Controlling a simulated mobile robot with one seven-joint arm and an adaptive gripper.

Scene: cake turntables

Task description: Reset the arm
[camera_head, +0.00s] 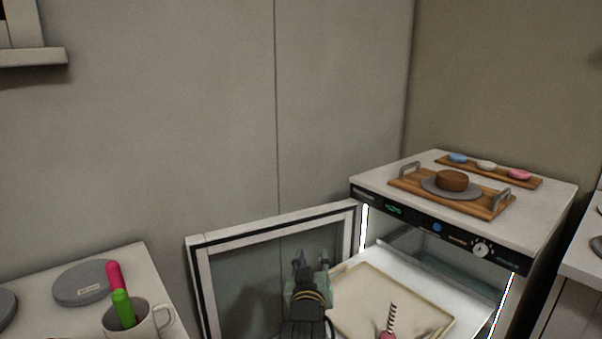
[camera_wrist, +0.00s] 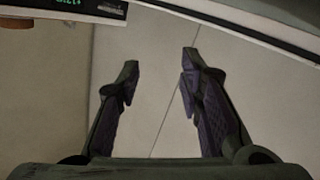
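My gripper (camera_wrist: 160,75) is open, with its two fingers wide apart and nothing between them in the wrist view. In the head view my gripper (camera_head: 311,262) is at the lower middle, in front of the glass of an open oven-like door (camera_head: 245,224). It is left of a pale tray (camera_head: 362,300) at the cabinet opening. Whether it touches the door cannot be told. Behind the fingers the wrist view shows a bare pale surface with a seam.
The white cabinet (camera_head: 540,208) bears a wooden board (camera_head: 407,182) with a brown cake (camera_head: 452,180) on a grey disc. Behind it is another board (camera_head: 445,161) with coloured pieces. A striped stick (camera_head: 392,318) rises by the tray. A mug (camera_head: 148,324) and grey turntable (camera_head: 85,283) stand at left.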

